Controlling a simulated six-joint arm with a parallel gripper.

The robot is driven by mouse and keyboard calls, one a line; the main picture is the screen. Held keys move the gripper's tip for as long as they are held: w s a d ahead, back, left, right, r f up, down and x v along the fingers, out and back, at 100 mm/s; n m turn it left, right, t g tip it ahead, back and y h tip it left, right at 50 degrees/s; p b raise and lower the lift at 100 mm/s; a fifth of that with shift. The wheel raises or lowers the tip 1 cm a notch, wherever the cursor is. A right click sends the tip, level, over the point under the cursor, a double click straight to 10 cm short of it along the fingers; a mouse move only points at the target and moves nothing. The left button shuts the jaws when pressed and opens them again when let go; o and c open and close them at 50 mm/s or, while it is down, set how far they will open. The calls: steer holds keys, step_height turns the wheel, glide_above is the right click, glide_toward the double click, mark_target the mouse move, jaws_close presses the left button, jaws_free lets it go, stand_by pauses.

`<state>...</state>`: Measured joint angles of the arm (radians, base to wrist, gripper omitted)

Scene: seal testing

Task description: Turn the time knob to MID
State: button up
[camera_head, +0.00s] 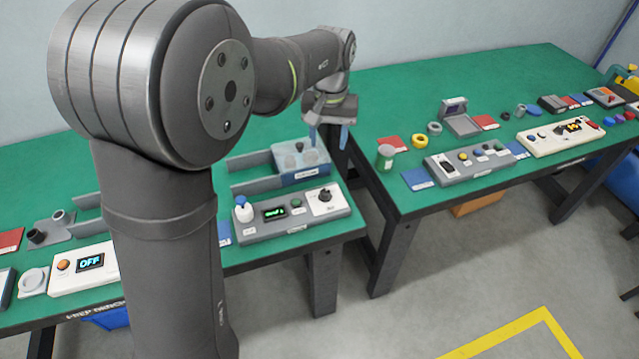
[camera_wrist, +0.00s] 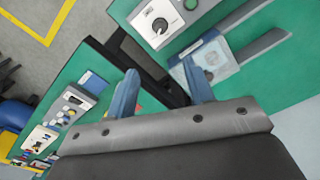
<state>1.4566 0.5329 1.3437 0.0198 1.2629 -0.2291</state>
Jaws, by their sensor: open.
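A grey control panel (camera_head: 262,229) stands near the front of the left green table. It carries a black knob (camera_head: 325,194) on a white plate at its right end, which also shows in the wrist view (camera_wrist: 160,25). The knob's label and setting are too small to read, so I cannot tell whether it is the time knob. My gripper (camera_head: 328,138) is open and empty, behind and above this panel. In the wrist view its two blue fingers (camera_wrist: 162,82) are apart, with the knob beyond them and touching nothing.
A clear-topped grey-blue box (camera_head: 302,170) stands behind the panel, below my gripper, with grey rails on its left. A dark gap separates the right table (camera_head: 520,85), which holds another grey panel (camera_head: 455,172) and a white one (camera_head: 560,142). The orange-button OFF panel (camera_head: 75,277) sits left.

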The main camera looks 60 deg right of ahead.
steer(key=m, duration=0.4)
glide_toward(325, 192)
steer(key=shift+m, duration=0.3)
step_height(325, 192, down, 9)
steer(key=shift+r, duration=0.15)
steer(key=c, duration=1)
